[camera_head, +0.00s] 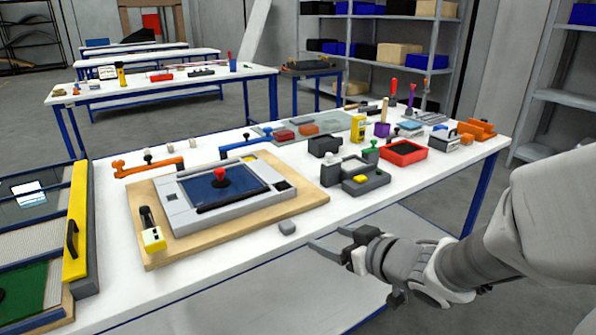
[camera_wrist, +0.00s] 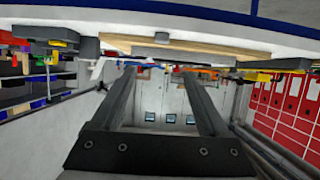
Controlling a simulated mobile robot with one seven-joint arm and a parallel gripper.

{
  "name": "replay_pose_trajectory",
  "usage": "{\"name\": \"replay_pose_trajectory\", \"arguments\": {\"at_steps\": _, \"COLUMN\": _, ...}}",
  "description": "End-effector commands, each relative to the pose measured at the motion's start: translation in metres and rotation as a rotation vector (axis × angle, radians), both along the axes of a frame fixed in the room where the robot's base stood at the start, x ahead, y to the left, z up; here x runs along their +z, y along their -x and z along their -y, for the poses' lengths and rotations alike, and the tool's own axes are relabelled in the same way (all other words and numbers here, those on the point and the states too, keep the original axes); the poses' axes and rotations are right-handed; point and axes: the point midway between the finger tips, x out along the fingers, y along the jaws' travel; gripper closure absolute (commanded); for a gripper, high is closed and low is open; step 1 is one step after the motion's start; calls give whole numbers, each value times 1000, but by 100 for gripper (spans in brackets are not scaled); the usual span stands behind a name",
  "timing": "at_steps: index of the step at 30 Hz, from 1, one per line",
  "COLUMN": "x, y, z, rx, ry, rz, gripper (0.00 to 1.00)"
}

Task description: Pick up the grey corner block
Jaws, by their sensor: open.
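A small grey block (camera_head: 287,228) lies on the white table top near its front edge, just in front of the wooden board. It also shows in the wrist view as a small grey piece (camera_wrist: 162,37) at the upper middle, beyond the fingertips. My gripper (camera_head: 329,240) is open and empty, with its fingers pointing left. It is to the right of the block, by the table's front edge, apart from it. In the wrist view, both fingers of my gripper (camera_wrist: 160,72) reach up the picture with a clear gap between them.
A wooden board (camera_head: 190,245) with a grey framed panel (camera_head: 222,187) and red knob lies behind the block. Grey blocks (camera_head: 360,180) and a red tray (camera_head: 403,153) stand further right. A yellow-edged case (camera_head: 77,220) stands left. Bare table lies around the block.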

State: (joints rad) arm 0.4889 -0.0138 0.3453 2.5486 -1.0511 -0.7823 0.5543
Motion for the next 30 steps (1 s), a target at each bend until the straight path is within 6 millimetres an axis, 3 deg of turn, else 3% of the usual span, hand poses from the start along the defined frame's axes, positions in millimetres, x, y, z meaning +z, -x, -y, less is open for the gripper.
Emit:
{"name": "replay_pose_trajectory", "arguments": {"at_steps": 15, "x": -8, "y": -16, "z": -16, "rx": 11, "ry": -18, "rz": -9, "gripper": 22}}
{"name": "replay_pose_trajectory", "arguments": {"at_steps": 21, "x": -34, "y": -52, "z": -40, "rx": 13, "ry": -15, "rz": -4, "gripper": 22}}
{"name": "replay_pose_trajectory", "arguments": {"at_steps": 30, "x": -49, "y": -88, "z": -64, "rx": 10, "ry": -14, "rz": -4, "gripper": 22}}
